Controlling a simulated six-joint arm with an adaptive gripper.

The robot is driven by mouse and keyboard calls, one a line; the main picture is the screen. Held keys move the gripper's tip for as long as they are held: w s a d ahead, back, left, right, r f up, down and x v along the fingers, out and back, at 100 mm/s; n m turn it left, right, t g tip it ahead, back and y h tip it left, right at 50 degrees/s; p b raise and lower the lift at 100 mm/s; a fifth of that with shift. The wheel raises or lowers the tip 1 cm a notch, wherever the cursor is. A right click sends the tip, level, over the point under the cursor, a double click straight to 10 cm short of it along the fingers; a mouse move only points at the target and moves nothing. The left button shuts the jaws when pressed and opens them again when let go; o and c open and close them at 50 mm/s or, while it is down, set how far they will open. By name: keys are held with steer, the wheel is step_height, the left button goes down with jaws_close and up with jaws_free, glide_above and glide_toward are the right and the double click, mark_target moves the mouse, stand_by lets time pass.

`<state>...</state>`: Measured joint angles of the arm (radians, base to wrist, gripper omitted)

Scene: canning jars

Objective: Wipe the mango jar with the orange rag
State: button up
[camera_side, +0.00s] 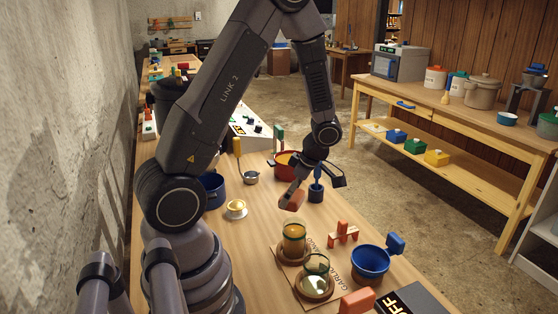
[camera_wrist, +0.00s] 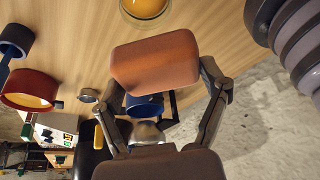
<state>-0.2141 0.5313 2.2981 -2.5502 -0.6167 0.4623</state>
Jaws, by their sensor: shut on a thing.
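My gripper (camera_side: 297,193) is shut on the orange rag (camera_side: 291,201), a folded, block-like pad. In the wrist view the rag (camera_wrist: 155,62) spans between my gripper's two fingers (camera_wrist: 160,75). The mango jar (camera_side: 293,243), glass with orange-yellow contents, stands upright on a wooden board (camera_side: 287,271) beside the lettering MANGO. The rag is above the jar and apart from it in the side view. A round rim with orange contents, apparently the mango jar (camera_wrist: 145,8), is cut off at the top of the wrist view.
A second glass jar (camera_side: 316,268) stands near the GARLIC lettering. An orange stand (camera_side: 343,235) and a blue pot (camera_side: 370,264) are to the right. A red pot (camera_side: 285,166) and dark blue cup (camera_side: 316,192) stand behind.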

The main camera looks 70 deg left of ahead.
steer(key=shift+r, duration=1)
steer(key=shift+a, duration=0.1)
